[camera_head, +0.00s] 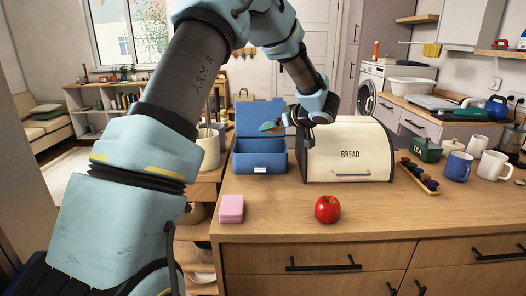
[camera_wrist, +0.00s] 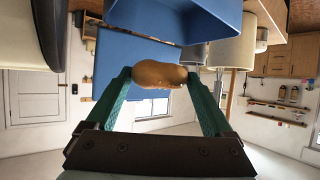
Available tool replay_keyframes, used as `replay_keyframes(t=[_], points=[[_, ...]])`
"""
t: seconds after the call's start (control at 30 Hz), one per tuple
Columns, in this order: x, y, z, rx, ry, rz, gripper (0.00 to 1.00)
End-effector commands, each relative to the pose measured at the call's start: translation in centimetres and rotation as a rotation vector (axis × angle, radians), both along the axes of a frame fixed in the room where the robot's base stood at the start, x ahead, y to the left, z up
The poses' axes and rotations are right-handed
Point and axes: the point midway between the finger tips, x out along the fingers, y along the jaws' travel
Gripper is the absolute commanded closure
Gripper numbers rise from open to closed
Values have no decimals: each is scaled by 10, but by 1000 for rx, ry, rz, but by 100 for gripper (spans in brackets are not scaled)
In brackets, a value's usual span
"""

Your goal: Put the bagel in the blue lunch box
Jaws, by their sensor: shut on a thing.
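The blue lunch box (camera_head: 261,164) stands open on the counter, left of the bread bin, with its lid (camera_head: 260,109) raised at the back. My gripper (camera_wrist: 160,76) is shut on the brown bagel (camera_wrist: 158,73), which sits between the two green fingertips. In the head view my gripper (camera_head: 274,126) is above the right side of the lunch box, in front of the lid; the bagel is hard to make out there. In the wrist view the blue box (camera_wrist: 190,18) shows close by at the top, apart from the bagel. The box's inside floor is hidden.
The cream bread bin (camera_head: 350,152) stands just right of the lunch box, under my wrist. A red apple (camera_head: 327,209) and a pink block (camera_head: 231,208) lie near the counter's front edge. A cream canister (camera_head: 208,150) stands left of the box. Counter between is clear.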

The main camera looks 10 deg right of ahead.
Motion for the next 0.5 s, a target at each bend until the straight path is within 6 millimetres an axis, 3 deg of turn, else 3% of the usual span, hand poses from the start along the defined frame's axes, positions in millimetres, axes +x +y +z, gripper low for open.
replay_keyframes(t=[0.1, 0.5], points=[[0, 0, -20, 2, 3, 0, 27], [0, 0, -61, 2, 2, 0, 27]])
